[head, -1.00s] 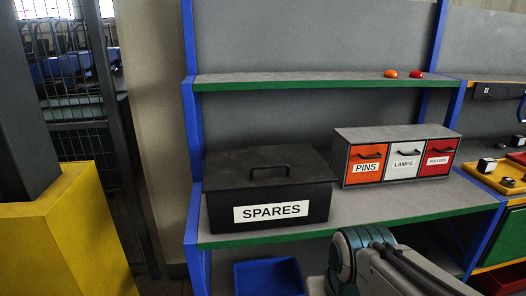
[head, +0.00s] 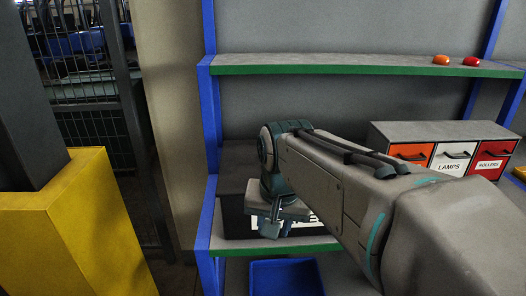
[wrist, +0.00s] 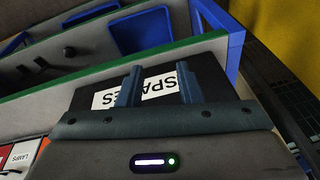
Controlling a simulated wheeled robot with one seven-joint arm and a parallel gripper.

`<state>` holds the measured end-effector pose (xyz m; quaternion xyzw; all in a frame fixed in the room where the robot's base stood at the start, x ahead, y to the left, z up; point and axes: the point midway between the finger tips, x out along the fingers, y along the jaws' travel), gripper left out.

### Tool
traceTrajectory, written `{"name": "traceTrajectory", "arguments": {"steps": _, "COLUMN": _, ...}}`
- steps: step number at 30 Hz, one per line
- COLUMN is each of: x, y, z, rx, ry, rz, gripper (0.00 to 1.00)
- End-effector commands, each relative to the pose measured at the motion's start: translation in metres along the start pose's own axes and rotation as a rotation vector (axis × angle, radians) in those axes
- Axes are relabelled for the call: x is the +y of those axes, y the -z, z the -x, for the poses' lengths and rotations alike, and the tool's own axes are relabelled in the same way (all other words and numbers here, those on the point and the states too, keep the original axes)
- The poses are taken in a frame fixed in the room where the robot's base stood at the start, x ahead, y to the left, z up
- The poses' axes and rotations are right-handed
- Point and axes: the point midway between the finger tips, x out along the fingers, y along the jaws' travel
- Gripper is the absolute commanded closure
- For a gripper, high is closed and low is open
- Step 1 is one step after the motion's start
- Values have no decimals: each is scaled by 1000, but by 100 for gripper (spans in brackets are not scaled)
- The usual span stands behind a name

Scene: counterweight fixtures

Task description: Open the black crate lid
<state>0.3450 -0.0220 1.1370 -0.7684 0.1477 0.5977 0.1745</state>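The black crate (head: 236,222) with the SPARES label stands on the middle shelf, mostly hidden behind my arm in the head view. A part of its dark lid (head: 237,180) shows left of my wrist; the lid's handle is hidden in both current views. My gripper (head: 272,228) is in front of the crate in the head view. In the wrist view my gripper (wrist: 159,84) has its two fingers apart, with the upside-down label (wrist: 152,90) showing between and behind them.
A drawer unit (head: 440,133) labelled LAMPS and ROLLERS stands right of my arm. An orange object (head: 440,59) and a red object (head: 471,61) lie on the upper shelf (head: 340,64). A blue bin (head: 287,279) sits below. A blue post (head: 210,130) stands left of the crate.

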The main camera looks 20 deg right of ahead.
Motion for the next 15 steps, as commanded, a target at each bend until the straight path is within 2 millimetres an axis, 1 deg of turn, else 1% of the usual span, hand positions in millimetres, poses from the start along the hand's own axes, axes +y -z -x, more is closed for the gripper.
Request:
{"name": "traceTrajectory", "arguments": {"steps": 1, "x": -2, "y": 23, "z": 16, "rx": 1, "ry": -5, "rz": -118, "gripper": 67}}
{"name": "traceTrajectory", "arguments": {"steps": 6, "x": -2, "y": 83, "z": 63, "rx": -5, "ry": -26, "rz": -534, "gripper": 67}}
{"name": "traceTrajectory", "arguments": {"steps": 9, "x": 2, "y": 114, "z": 89, "rx": -4, "ry": -39, "rz": -776, "gripper": 67}}
{"name": "traceTrajectory", "arguments": {"steps": 12, "x": 8, "y": 140, "z": 111, "rx": 0, "ry": -50, "rz": -992, "gripper": 67}}
{"name": "traceTrajectory", "arguments": {"steps": 15, "x": 15, "y": 158, "z": 128, "rx": 3, "ry": -60, "rz": -1165, "gripper": 67}}
